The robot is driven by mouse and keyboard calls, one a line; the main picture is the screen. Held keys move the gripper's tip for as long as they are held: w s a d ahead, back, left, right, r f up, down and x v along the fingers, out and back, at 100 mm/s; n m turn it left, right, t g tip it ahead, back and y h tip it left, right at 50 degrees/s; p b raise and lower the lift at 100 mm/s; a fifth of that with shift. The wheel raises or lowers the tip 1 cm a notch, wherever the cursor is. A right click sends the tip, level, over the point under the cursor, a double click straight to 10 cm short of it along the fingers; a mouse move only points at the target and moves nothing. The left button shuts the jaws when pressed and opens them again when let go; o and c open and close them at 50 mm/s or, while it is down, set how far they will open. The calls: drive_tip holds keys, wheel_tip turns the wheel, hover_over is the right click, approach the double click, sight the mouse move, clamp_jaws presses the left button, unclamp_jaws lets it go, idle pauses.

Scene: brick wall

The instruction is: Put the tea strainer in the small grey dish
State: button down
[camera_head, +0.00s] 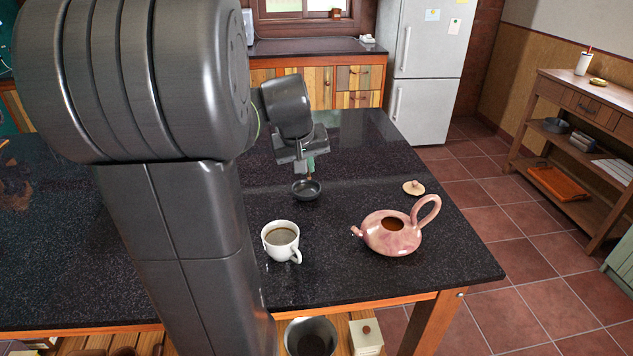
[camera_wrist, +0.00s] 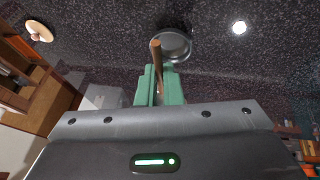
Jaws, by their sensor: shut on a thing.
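My gripper (camera_head: 309,163) is above the black table, with its green fingers shut on a brown wooden handle (camera_wrist: 156,68), which I take to be the tea strainer's. The handle points down toward the small grey dish (camera_head: 306,190). The dish also shows in the wrist view (camera_wrist: 184,50), just beyond the fingertips, and the handle's end overlaps its near rim there. I cannot make out the strainer's mesh part, nor whether the strainer touches the dish.
A white cup of dark drink (camera_head: 281,256) stands in front of the dish. A pink teapot (camera_head: 393,235) stands to the right, its lid (camera_head: 413,187) lying behind it. The black tabletop (camera_head: 345,150) is clear behind the dish. My arm hides part of the table's left.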

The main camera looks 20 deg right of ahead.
wheel_tip(320, 180, down, 10)
drive_tip(key=shift+d+r, duration=0.1)
drive_tip(key=shift+d, duration=0.05)
idle(0.3)
drive_tip(key=shift+f+b, duration=0.2)
drive_tip(key=shift+b, duration=0.15)
drive_tip(key=c, duration=1.6)
unclamp_jaws()
drive_tip(key=shift+r, duration=0.1)
drive_tip(key=shift+r, duration=0.25)
drive_tip(key=v, duration=1.1)
drive_tip(key=shift+s+r+p, duration=0.2)
drive_tip(key=shift+r+p, duration=0.05)
drive_tip(key=shift+p, duration=0.1)
